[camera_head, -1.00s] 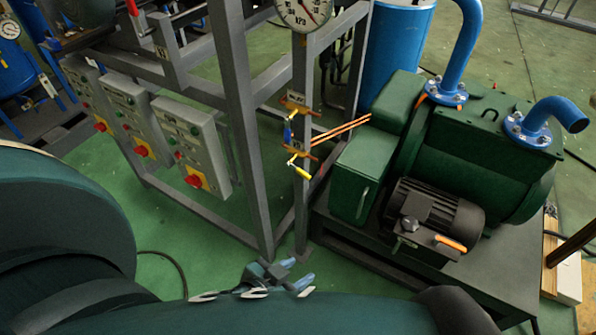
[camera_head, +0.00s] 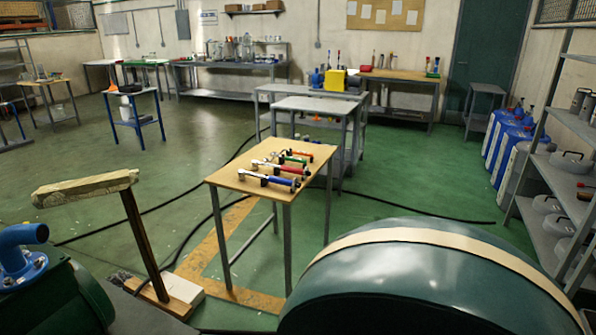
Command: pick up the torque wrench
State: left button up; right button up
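A small table (camera_head: 226,177) with a wooden top and grey legs stands in the middle of the view. Several long tools with coloured grips lie side by side on it. One has a blue grip (camera_head: 284,182), one a red grip (camera_head: 291,169), one a green grip (camera_head: 295,159) and one an orange grip (camera_head: 302,153). They look like wrenches, but they are too small for me to tell which is the torque wrench. Neither of my grippers shows in this view.
A wooden T-shaped post (camera_head: 148,240) stands front left, near a green pump with a blue pipe (camera_head: 20,240). Black hoses (camera_head: 170,204) cross the green floor. Grey tables (camera_head: 305,104) stand behind the tool table.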

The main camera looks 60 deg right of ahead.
aim_at(255, 163)
jog(key=z, duration=1.95)
jog(key=i+l+u, duration=0.25)
jog(key=i+l, duration=0.3)
jog(key=i, duration=0.2)
jog(key=i+l+u, duration=0.25)
jog(key=i+l, duration=0.45)
jog(key=i+l+u, duration=0.25)
jog(key=i+l, duration=0.4)
jog(key=l, duration=0.2)
